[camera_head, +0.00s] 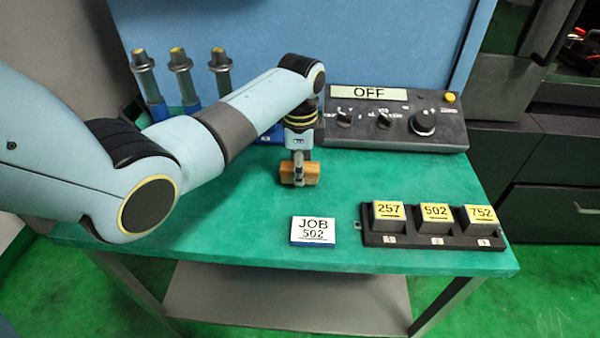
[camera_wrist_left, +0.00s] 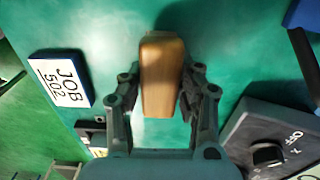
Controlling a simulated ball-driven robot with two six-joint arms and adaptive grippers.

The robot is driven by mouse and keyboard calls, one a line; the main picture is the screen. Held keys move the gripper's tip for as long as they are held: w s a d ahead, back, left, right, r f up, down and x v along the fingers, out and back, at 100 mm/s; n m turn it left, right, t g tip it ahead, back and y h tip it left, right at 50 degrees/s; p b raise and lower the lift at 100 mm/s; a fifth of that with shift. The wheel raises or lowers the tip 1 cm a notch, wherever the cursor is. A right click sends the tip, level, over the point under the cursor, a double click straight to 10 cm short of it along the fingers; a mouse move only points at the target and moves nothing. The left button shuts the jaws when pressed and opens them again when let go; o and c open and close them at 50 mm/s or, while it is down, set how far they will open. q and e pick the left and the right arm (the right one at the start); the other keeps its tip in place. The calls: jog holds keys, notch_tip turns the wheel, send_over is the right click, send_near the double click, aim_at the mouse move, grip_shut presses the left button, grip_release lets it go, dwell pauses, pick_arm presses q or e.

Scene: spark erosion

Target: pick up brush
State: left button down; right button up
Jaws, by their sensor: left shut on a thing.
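The brush (camera_head: 300,173) shows as a brown wooden block in the middle of the green table. In the left wrist view its wooden body (camera_wrist_left: 161,75) lies between my two fingers; no bristles can be seen. My left gripper (camera_head: 299,170) comes down from above and is shut on the brush. In the left wrist view my left gripper (camera_wrist_left: 161,90) has one finger against each side of the wood. I cannot tell whether the brush touches the table. My right gripper is not in view.
A JOB 502 sign (camera_head: 312,231) stands in front of the brush. A black rack (camera_head: 430,262) with blocks 257, 502 and 752 is at the front right. A control box (camera_head: 398,130) reading OFF stands behind. Three yellow-topped tools (camera_head: 181,75) stand at the back left.

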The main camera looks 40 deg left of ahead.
pick_arm(q)
jog(key=r, duration=0.3)
jog(key=shift+w+d, duration=0.3)
jog(key=shift+w, duration=0.05)
jog(key=w+d+r+b, duration=0.3)
jog(key=w+d+r, duration=0.3)
jog(key=w+d, duration=0.1)
jog(key=shift+w+d+r, duration=0.25)
jog(key=shift+d, duration=0.15)
jog(key=c, duration=1.6)
grip_release()
jog(key=c, duration=0.4)
jog(key=shift+o, duration=0.2)
